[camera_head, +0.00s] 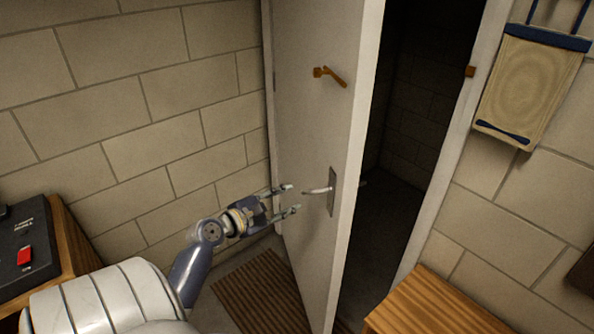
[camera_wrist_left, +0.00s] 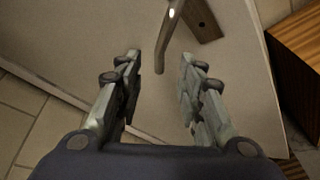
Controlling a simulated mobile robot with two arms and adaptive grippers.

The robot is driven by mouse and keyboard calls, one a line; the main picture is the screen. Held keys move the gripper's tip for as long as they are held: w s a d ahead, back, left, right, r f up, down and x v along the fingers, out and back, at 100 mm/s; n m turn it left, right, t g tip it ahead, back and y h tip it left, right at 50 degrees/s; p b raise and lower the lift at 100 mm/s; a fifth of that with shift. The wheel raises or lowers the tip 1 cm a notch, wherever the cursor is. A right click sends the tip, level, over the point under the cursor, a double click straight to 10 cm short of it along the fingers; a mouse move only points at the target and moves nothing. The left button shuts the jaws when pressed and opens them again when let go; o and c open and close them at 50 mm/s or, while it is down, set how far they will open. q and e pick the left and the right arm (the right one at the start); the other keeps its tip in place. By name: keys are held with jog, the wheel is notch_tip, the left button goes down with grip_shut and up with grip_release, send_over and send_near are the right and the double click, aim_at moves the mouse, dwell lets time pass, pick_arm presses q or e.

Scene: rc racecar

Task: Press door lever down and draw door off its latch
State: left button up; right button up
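The white door (camera_head: 312,130) stands ajar, with a dark gap between its edge and the frame on the right. Its silver lever (camera_head: 318,191) sits on a plate (camera_head: 332,192) near the door's edge and points left. My left gripper (camera_head: 291,199) is open and empty, just left of the lever's free end and apart from it. In the left wrist view the lever (camera_wrist_left: 165,45) hangs ahead of the open fingers (camera_wrist_left: 160,68), its tip near the gap between them. My right gripper is not in view.
An orange latch (camera_head: 330,75) is on the upper door, with a matching catch (camera_head: 470,71) on the frame. A wooden bench (camera_head: 430,305) stands at lower right, a cabinet with a red switch (camera_head: 25,255) at left. A slatted mat (camera_head: 262,292) lies on the floor.

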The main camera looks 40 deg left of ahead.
pick_arm(q)
jog(key=shift+v, duration=1.7)
